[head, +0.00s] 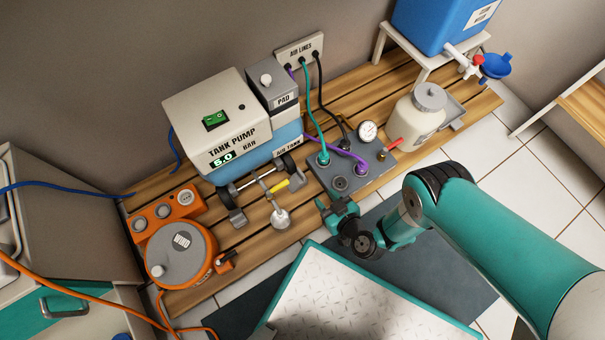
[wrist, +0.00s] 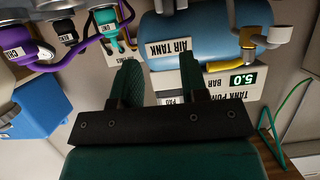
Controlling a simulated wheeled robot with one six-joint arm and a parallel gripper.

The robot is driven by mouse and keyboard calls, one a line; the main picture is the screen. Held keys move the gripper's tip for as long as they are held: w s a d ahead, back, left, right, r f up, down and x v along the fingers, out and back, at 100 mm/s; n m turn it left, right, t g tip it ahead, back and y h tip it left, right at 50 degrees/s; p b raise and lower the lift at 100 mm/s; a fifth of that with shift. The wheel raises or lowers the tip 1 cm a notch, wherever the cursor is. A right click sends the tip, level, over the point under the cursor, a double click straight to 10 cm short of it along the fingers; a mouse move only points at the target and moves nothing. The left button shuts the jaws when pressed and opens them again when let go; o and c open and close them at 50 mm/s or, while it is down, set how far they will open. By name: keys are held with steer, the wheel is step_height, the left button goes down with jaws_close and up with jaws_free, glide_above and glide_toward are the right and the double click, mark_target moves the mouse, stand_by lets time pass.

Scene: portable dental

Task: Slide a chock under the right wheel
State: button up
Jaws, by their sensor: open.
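The tank pump (head: 212,125) stands on a wheeled frame, with its blue air tank (head: 275,147) below. Its right wheel (head: 289,164) is dark and partly hidden; the left wheel (head: 227,196) shows at the other end of the axle. A small grey block (head: 297,181), which looks like a chock, sits just in front of the right wheel; I cannot tell if they touch. A similar grey block (head: 237,217) is by the left wheel. My gripper (head: 335,205) is open and empty, right of and nearer than the right block. In the wrist view its fingers (wrist: 162,85) point toward the air tank (wrist: 205,35).
A grey manifold panel (head: 350,170) with hoses and a gauge lies behind my gripper. A yellow-handled valve (head: 280,188) and a pale cup (head: 280,218) stand in front of the tank. An orange canister (head: 180,255) is at left. A teal-edged tray (head: 350,300) is nearer.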

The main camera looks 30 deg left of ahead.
steer(key=b, duration=1.7)
glide_toward(302, 173)
steer(key=shift+f+x, duration=0.15)
steer(key=shift+x, duration=1.15)
steer(key=shift+f+x, duration=0.2)
steer(key=shift+x, duration=1.1)
steer(key=b+x, duration=0.3)
steer(key=b, duration=0.1)
steer(key=shift+a, duration=0.4)
steer(key=shift+w+a+f+b, duration=0.1)
steer(key=shift+w+a+b, duration=0.3)
steer(key=shift+a+b, duration=0.25)
jaws_close()
jaws_free()
steer(key=shift+d, duration=0.1)
